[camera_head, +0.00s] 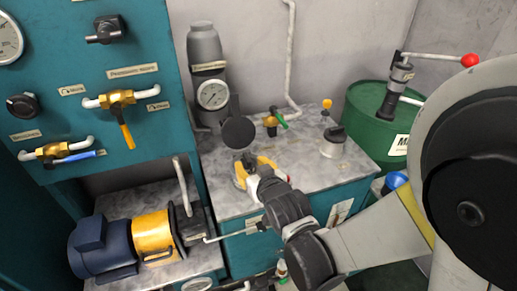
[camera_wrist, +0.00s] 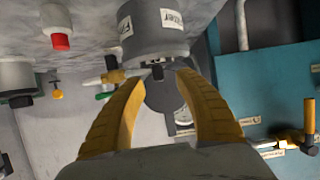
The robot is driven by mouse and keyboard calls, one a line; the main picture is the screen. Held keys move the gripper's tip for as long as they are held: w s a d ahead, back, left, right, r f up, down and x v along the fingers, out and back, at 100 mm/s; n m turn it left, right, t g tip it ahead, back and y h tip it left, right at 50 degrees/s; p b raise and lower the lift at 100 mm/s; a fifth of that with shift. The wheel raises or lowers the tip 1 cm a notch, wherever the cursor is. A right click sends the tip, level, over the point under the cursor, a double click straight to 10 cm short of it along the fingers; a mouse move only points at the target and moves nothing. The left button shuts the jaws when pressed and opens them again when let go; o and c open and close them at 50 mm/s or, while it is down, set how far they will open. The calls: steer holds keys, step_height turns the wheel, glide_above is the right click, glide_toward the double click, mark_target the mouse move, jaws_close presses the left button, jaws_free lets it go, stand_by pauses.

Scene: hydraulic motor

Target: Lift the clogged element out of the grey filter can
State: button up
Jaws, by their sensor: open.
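The grey filter can (camera_wrist: 148,38) stands on the bench at the top of the wrist view, which shows the scene upside down. Its label reads "Filter". A small dark piece (camera_wrist: 157,72) sticks up at the can's open rim, probably the top of the element; the rest of it is hidden inside. My gripper (camera_wrist: 160,82) has its two yellow fingers open, one on each side of this piece in the picture. I cannot tell whether they touch it. In the head view, my gripper (camera_head: 246,168) covers most of the can.
A dark round lid (camera_head: 238,132) stands up behind my gripper, in front of the gauge (camera_head: 213,95). A white part with a red top (camera_wrist: 60,40) stands beside the can. A green-handled valve (camera_head: 272,121) and a dark-topped cylinder (camera_head: 332,141) occupy the bench (camera_head: 300,165).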

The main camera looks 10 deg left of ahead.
mark_target(249, 160)
steer(key=b+x, duration=0.1)
steer(key=x, duration=0.3)
steer(key=shift+w+r, duration=0.1)
steer(key=shift+w, duration=0.2)
jaws_close()
